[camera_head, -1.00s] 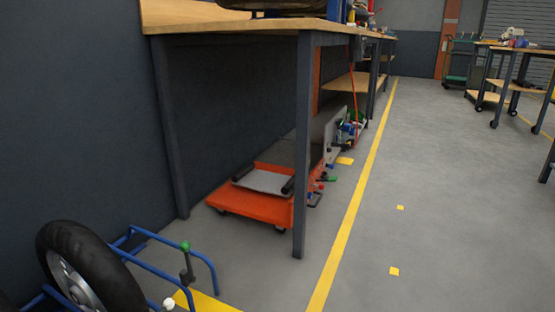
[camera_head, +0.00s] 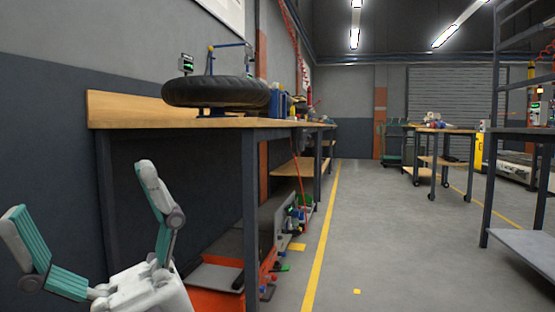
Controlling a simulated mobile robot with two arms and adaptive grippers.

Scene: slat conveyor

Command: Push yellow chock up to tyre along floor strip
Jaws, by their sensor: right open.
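My right gripper (camera_head: 83,195) is in the lower left of the head view, white with teal finger pads. Its fingers are spread wide with nothing between them. It is raised in front of the workbench. My left gripper is not in view. A yellow floor strip (camera_head: 322,240) runs away from me along the bench. I cannot make out a yellow chock in this view.
The workbench (camera_head: 190,122) stands on dark legs at the left. An orange trolley (camera_head: 215,299) is under it. Small yellow floor marks, one at the front (camera_head: 357,291), lie flat. A dark-legged table (camera_head: 520,240) stands at the right.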

